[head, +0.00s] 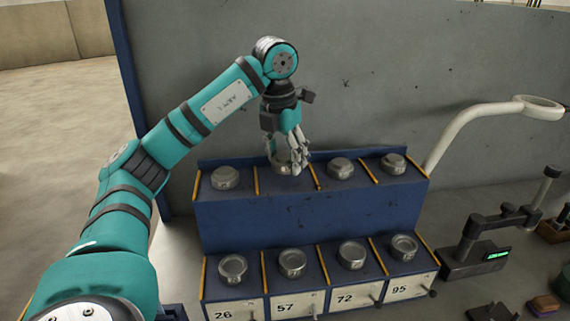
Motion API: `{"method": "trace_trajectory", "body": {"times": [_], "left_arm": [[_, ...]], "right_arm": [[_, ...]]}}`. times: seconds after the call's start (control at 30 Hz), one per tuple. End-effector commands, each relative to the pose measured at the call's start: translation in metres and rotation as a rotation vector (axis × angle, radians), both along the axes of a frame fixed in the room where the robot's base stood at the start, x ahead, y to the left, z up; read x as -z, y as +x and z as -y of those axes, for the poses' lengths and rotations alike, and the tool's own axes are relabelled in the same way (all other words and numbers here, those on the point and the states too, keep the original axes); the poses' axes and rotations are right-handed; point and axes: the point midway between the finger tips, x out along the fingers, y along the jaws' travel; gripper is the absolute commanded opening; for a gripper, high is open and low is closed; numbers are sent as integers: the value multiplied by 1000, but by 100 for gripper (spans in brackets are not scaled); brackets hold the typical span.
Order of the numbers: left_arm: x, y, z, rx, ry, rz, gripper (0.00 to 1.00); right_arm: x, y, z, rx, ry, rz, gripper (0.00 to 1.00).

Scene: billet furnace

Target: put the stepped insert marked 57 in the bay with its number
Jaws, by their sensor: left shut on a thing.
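My left gripper (288,160) points down over the upper step of a blue rack (290,218). It is shut on a grey metal stepped insert (283,166) at the second upper bay from the left; the fingers partly cover it. I cannot tell whether it touches the shelf, and no number on it is readable. The lower bay labelled 57 (285,307) is second from the left and has a round metal piece (292,262) in it. My right gripper is not in view.
Other round metal pieces sit in the upper bays (225,177) (340,168) (393,163) and in lower bays 26 (232,268), 72 (351,254) and 95 (403,247). Yellow dividers separate bays. A magnifier-like lamp (470,115) and a device with green display (480,255) stand right.

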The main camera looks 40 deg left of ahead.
Motion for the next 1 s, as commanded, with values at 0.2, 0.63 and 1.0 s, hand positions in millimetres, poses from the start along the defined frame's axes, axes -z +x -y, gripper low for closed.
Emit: {"method": "trace_trajectory", "body": {"times": [0.2, 0.63, 1.0], "left_arm": [[-3, 12, -12, -1, -1, 3, 0], [34, 13, -13, 1, 1, 6, 0], [39, 12, -13, 1, 1, 2, 70]], "right_arm": [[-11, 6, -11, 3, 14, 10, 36], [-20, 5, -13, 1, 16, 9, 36], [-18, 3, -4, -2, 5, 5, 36]]}}
